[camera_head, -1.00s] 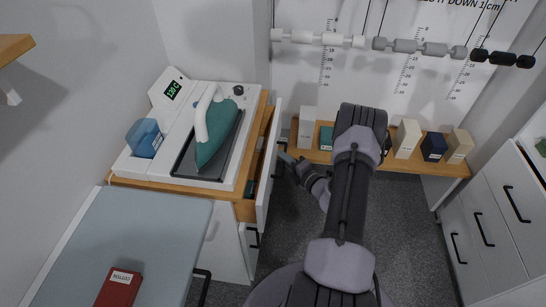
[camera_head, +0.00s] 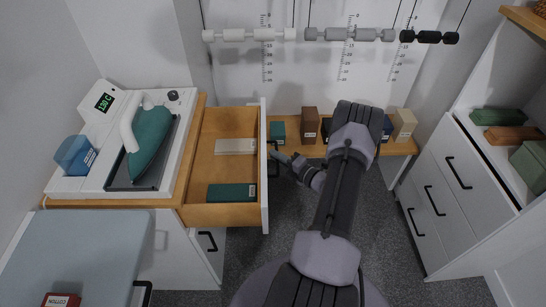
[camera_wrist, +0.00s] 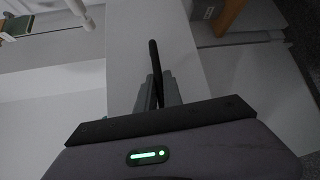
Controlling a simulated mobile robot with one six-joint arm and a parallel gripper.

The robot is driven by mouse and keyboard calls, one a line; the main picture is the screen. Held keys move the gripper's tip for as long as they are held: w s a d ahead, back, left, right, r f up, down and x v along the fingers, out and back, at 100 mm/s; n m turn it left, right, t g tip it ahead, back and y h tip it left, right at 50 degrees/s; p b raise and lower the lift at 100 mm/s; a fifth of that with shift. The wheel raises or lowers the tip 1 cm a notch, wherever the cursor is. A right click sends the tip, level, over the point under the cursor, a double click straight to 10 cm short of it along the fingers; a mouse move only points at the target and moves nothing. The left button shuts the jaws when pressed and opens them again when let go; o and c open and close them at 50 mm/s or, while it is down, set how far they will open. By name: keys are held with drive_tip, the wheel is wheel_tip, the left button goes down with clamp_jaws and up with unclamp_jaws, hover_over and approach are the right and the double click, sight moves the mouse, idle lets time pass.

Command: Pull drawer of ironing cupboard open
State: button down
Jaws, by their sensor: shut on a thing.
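The ironing cupboard (camera_head: 165,202) stands at the left with its top drawer (camera_head: 222,166) pulled well out to the right. The drawer's inside is wood, and it holds a pale box (camera_head: 236,146) and a dark green box (camera_head: 232,193). Its white front (camera_head: 264,190) faces right and carries a black bar handle (camera_wrist: 154,62). My gripper (camera_head: 279,157) is at the outer side of this front. In the wrist view my gripper (camera_wrist: 158,92) is shut on the handle, one finger on each side of it.
On the cupboard top are a teal iron (camera_head: 151,142) and a blue tank (camera_head: 75,155). An ironing board (camera_head: 75,255) lies in front. A low shelf (camera_head: 395,147) with several small boxes stands behind my arm. A white drawer unit (camera_head: 445,195) is at the right. Grey floor lies between.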

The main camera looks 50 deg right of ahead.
idle(0.3)
drive_tip(key=c, duration=1.8)
unclamp_jaws()
drive_tip(key=s+p, duration=0.1)
drive_tip(key=s, duration=0.4)
drive_tip(key=s+a+r+p, duration=0.1)
drive_tip(key=s+p, duration=0.1)
drive_tip(key=s, duration=0.4)
drive_tip(key=s+r+p, duration=0.1)
drive_tip(key=s, duration=0.5)
drive_tip(key=shift+s+a+r+p, duration=0.1)
drive_tip(key=shift+a+r+p, duration=0.05)
drive_tip(key=shift+a+p, duration=0.15)
